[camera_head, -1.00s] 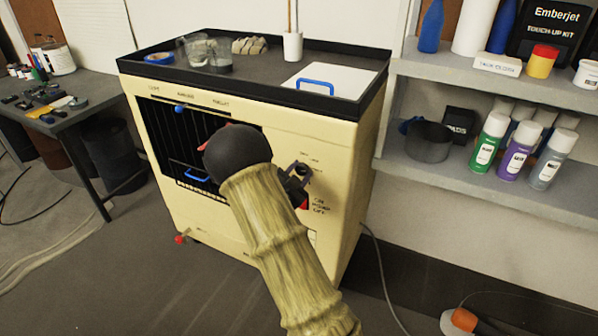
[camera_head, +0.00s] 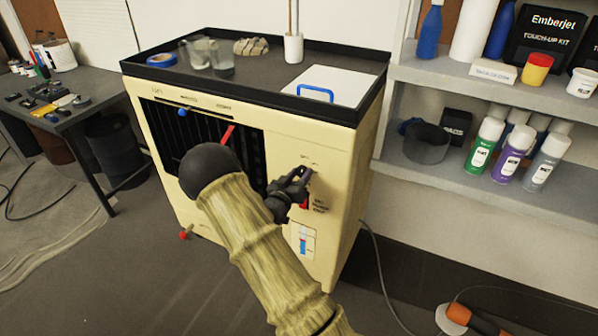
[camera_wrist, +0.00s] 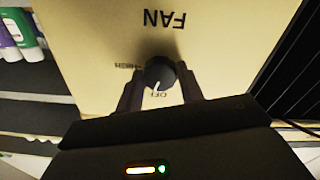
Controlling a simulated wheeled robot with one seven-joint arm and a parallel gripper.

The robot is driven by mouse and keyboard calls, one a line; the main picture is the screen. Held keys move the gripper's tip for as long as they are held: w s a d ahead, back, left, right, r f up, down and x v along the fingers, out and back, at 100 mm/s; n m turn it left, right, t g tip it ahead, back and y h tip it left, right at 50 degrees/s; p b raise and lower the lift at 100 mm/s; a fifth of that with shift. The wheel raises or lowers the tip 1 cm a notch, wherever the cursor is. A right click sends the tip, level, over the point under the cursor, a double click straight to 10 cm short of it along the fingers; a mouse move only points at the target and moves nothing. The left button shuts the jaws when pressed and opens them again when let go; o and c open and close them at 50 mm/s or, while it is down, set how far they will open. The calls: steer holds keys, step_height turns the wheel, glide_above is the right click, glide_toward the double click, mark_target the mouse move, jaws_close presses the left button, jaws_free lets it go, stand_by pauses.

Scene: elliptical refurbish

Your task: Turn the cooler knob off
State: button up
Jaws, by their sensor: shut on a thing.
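The cooler (camera_head: 345,150) is a cream cabinet with a dark tray top and a black grille on its front. Its round black knob (camera_wrist: 160,72) sits below the word FAN, which appears upside down in the wrist view. The knob's white mark points down in that view, toward the OFF label; HIGH is at its left. My gripper (camera_wrist: 160,90) is shut on the knob, with a dark finger on either side. In the head view my gripper (camera_head: 300,177) is at the front panel's upper right and largely hides the knob.
A white board with a blue handle (camera_head: 315,93), cups and a tape roll are on the cooler's top. Shelves with spray cans (camera_head: 513,152) stand at the right. A cluttered table (camera_head: 75,112) is at the left. An orange item (camera_head: 465,317) lies on the floor.

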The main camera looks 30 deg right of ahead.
steer(key=shift+n+p, duration=0.65)
steer(key=shift+n, duration=0.95)
steer(key=o, duration=1)
steer(key=v, duration=1.7)
steer(key=shift+s+a+f, duration=0.1)
steer(key=shift+s, duration=0.1)
steer(key=shift+w, duration=0.1)
